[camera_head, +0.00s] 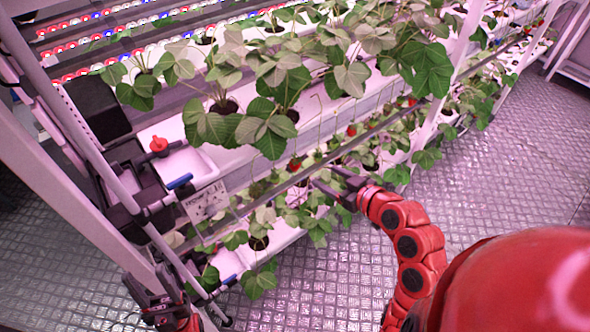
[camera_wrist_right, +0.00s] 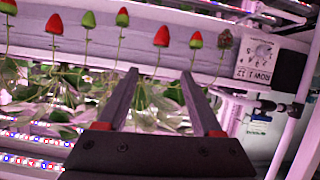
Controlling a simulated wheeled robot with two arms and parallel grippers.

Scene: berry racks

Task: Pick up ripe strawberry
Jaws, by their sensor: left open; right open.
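Several strawberries hang on thin stems along a white trough. In the right wrist view one red strawberry (camera_wrist_right: 161,36) hangs just beyond and between my right fingertips, apart from them. Another red strawberry (camera_wrist_right: 55,23) is further left. A half-green strawberry (camera_wrist_right: 196,40), a mostly green one (camera_wrist_right: 88,18) and a dark one (camera_wrist_right: 225,38) hang nearby. In the head view a red strawberry (camera_head: 294,164) hangs left of my right gripper (camera_head: 331,188), which is open and empty beside the rack. My left gripper (camera_head: 158,303) is low at the lower left, open, away from the fruit.
A tiered white rack (camera_head: 330,112) holds leafy strawberry plants. A labelled card (camera_head: 205,201) and pipes with blue and red valve handles (camera_head: 159,145) are at its left end. A metal post (camera_head: 455,75) stands right of the fruit. The patterned floor (camera_head: 480,190) is clear.

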